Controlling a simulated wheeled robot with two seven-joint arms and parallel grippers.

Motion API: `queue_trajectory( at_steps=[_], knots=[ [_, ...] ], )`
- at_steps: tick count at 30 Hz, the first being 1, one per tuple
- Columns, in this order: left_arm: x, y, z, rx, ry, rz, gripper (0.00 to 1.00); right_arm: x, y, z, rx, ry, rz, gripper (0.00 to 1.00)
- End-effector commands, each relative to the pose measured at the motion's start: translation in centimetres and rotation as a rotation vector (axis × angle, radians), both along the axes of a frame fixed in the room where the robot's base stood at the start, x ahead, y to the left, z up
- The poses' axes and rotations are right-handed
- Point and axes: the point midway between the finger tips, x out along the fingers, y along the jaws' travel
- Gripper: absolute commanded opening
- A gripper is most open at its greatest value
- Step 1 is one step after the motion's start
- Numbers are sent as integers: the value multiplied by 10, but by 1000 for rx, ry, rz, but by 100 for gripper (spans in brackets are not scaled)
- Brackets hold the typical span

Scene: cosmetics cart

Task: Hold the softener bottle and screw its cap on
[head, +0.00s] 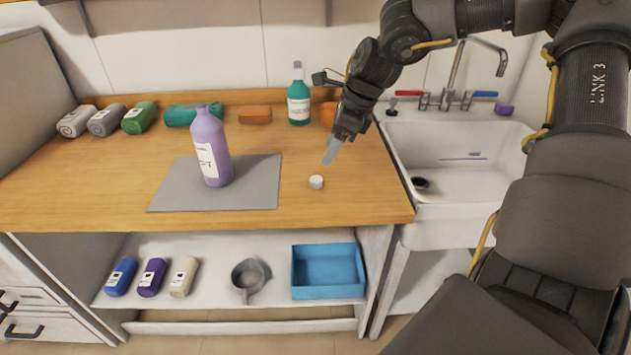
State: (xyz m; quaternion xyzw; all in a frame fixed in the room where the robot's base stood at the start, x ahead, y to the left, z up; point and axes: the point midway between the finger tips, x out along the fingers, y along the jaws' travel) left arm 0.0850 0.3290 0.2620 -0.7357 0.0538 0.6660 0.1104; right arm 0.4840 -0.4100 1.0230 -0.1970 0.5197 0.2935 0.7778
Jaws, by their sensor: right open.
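The purple softener bottle (208,148) stands upright on a grey mat (257,180) on the wooden counter. Its neck shows no separate cap. A small white cap (316,182) lies on the bare wood to the right of the mat. My right gripper (327,163) is open and points down just above and to the right of the cap, apart from it. My left gripper is not in the view.
A green pump bottle (299,98) and an orange block (255,115) stand at the back. A sink (460,193) is at right. A blue bin (327,272) and a grey jug (248,276) are on the shelf below.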

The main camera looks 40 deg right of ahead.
Motion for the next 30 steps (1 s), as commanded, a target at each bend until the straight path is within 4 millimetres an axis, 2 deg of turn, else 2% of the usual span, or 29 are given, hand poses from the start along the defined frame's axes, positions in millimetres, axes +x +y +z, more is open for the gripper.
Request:
queue_trajectory(
  at_steps=[6,10,21,30],
  knots=[
    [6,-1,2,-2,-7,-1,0,9,9,-31,1,5,2,54],
    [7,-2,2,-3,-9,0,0,12,11,-38,2,2,2,54],
    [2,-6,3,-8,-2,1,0,13,11,-42,1,3,1,54],
    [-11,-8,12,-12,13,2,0,25,14,-77,1,4,2,54]
  ],
)
